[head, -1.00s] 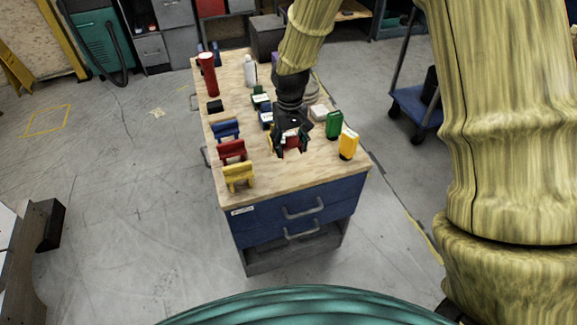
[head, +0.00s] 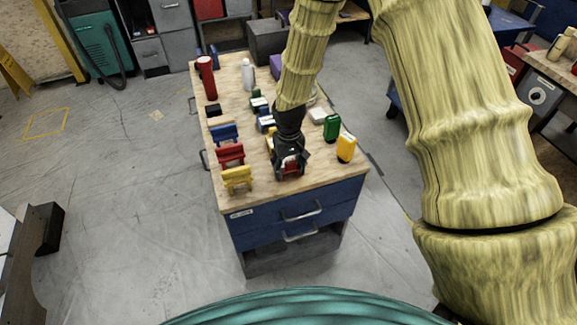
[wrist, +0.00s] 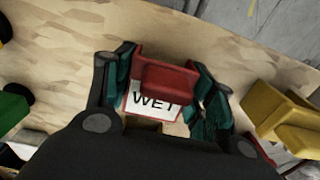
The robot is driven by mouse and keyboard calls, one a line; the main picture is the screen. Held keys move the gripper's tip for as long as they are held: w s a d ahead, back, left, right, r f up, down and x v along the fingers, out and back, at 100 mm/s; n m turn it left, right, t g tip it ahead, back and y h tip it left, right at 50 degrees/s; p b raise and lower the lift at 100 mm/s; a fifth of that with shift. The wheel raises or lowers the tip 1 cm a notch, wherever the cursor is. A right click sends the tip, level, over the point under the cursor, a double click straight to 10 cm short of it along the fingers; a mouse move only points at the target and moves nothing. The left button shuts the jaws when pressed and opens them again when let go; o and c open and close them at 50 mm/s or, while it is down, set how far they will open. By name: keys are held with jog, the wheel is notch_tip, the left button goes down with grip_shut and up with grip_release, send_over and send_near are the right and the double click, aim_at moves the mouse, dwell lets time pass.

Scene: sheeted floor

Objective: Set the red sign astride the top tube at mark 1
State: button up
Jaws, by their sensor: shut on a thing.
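My gripper (head: 289,168) is low over the front part of the wooden tabletop. It is shut on a red sign (wrist: 165,80) with a white label reading "WET", held between the dark green finger pads in the wrist view. In the head view only a little red shows between the fingers. Whether the sign touches the tabletop I cannot tell. I cannot make out a top tube or a mark 1 in either current view.
On the wooden tabletop (head: 262,195), blue (head: 224,134), red (head: 230,154) and yellow (head: 237,178) bracket-like pieces stand left of my gripper. Green (head: 332,127) and yellow (head: 346,147) canisters stand right. A red cylinder (head: 206,77) stands farther back. Bare wood lies near the front edge.

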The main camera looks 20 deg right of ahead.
jog(key=shift+f, duration=0.1)
jog(key=o, duration=1.1)
notch_tip(320, 180, up, 12)
jog(key=shift+r+b, duration=0.15)
jog(key=shift+b, duration=0.5)
